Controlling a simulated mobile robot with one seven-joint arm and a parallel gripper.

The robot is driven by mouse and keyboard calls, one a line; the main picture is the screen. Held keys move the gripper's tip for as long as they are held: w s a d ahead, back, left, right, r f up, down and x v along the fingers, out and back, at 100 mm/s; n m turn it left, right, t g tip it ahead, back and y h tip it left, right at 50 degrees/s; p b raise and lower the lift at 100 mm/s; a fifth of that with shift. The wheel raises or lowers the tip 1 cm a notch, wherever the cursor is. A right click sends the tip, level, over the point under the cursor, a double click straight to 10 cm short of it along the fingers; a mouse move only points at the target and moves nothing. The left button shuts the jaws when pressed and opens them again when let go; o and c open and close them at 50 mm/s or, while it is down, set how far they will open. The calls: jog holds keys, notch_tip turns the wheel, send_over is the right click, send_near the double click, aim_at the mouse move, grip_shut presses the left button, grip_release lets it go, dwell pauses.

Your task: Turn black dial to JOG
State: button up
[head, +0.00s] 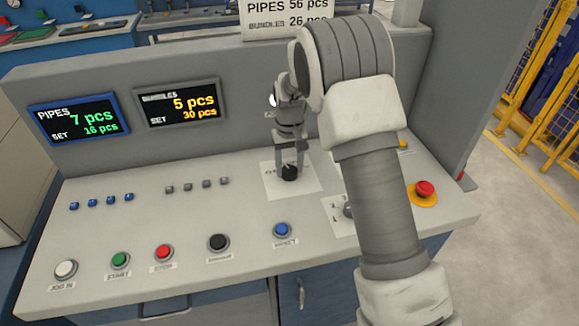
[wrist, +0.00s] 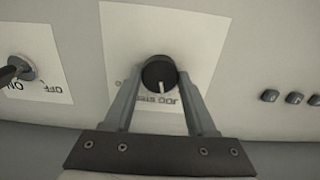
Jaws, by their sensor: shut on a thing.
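The black dial (head: 290,173) sits on a white label plate (head: 273,189) on the sloped console. My gripper (head: 289,168) points down at it, with one finger on each side. In the wrist view, the dial (wrist: 158,74) lies between the fingertips of my gripper (wrist: 161,73), which is shut on it. A short white pointer mark on the dial points toward the bottom of the wrist picture. Upside-down lettering, partly hidden by the fingers, shows beside the dial; JOG seems to be part of it.
A second switch (wrist: 20,68) with an ON/OFF plate is left in the wrist view. A red emergency button (head: 425,189) is right of my arm. Several push buttons, such as the blue one (head: 282,231), line the console's front. Two counter displays (head: 79,118) stand behind.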

aim_at(290, 169)
jog(key=shift+n, duration=0.4)
jog(key=o, duration=1.4)
jog(key=shift+r, duration=0.1)
notch_tip(290, 169, up, 17)
jog(key=shift+r+p, duration=0.15)
jog(key=shift+p, duration=0.35)
